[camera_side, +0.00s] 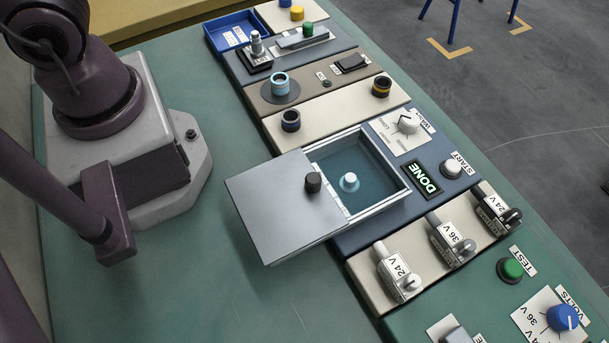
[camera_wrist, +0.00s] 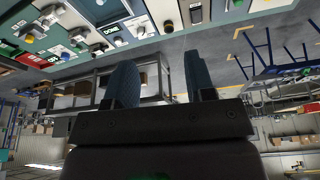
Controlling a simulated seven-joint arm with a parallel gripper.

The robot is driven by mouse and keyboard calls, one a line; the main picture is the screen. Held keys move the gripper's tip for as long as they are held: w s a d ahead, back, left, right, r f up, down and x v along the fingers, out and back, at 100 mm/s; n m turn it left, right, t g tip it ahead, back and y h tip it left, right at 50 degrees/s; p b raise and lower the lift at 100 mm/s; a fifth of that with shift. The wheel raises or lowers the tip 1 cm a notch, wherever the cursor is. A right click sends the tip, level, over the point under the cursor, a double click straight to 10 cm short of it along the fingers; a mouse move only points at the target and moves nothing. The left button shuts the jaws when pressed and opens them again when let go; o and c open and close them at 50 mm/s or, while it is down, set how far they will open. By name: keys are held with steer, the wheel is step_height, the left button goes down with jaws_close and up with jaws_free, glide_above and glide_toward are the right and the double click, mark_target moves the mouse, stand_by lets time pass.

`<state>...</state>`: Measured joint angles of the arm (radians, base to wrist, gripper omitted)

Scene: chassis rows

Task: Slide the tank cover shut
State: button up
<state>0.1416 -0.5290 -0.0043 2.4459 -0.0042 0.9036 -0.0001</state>
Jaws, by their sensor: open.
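The tank (camera_side: 383,204) is a grey-rimmed box with a teal inside, and it is partly open. Its flat grey cover (camera_side: 268,208) lies to the left and overhangs the panel's left side. A dark round knob (camera_side: 313,182) stands on the cover near its right edge. A small pale knob-like piece (camera_side: 349,181) sits inside the open part of the tank. My gripper (camera_wrist: 162,80) shows only in the wrist view, with its two blue-grey fingers apart and nothing between them. It is away from the cover. The fingertips are out of the side view.
A lit DONE display (camera_side: 422,179), a white dial (camera_side: 408,122) and a START button (camera_side: 452,167) lie right of the tank. Several voltage-tagged switches (camera_side: 452,240) stand in front. A blue tray (camera_side: 236,32) is at the back.

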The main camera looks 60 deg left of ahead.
steer(key=w+d+f+m+g, duration=0.2)
steer(key=w+d+f+g, duration=0.2)
steer(key=d, duration=0.4)
steer(key=g+y, duration=0.2)
steer(key=g, duration=0.2)
glide_toward(312, 178)
steer(key=shift+n, duration=0.3)
steer(key=x, duration=0.9)
steer(key=shift+s+f, duration=0.1)
steer(key=shift+f, duration=0.05)
